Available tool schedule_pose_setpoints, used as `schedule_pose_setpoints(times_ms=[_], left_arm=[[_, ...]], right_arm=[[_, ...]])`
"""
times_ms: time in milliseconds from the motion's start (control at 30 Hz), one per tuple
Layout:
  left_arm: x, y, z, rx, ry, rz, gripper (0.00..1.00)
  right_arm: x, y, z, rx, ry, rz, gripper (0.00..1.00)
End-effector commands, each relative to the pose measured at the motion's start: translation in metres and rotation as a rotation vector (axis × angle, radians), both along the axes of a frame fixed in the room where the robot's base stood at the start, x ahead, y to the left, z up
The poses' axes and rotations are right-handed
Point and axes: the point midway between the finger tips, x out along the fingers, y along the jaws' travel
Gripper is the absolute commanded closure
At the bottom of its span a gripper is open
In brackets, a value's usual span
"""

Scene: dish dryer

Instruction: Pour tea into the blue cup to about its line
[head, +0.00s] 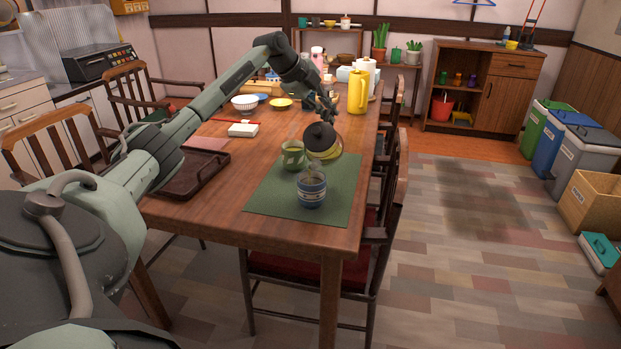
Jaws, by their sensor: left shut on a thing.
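My left gripper (326,108) is shut on a glass teapot (331,153) with a dark lid and yellow tea in it. The teapot is tilted, its lid side leaning toward the camera, above the green mat (262,200). The blue cup (312,190), with a pale band around it, stands upright on the mat, nearer the camera than the teapot. I cannot make out a stream of tea, or the level inside the cup. A green cup (292,156) stands on the mat just left of the teapot. My right gripper is not in view.
A dark brown tray (196,176) lies on the table (215,222) left of the mat. A white box (243,130), a white bowl (245,104), a yellow dish (281,104) and a tall yellow jug (358,92) stand farther back. Chairs line the table's right side.

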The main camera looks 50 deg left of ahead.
Motion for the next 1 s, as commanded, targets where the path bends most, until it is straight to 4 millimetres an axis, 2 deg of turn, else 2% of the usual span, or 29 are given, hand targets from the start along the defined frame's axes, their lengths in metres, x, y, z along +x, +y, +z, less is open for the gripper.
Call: schedule_pose_setpoints(times_ms=[433,1000], left_arm=[[0.0025,-0.0013,0.003,0.003,-0.011,0.0,1.0],[0.0063,-0.0036,0.0053,0.01,-0.025,-0.001,1.0]], right_arm=[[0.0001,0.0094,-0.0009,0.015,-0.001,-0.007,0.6],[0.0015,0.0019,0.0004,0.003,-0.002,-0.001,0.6]])
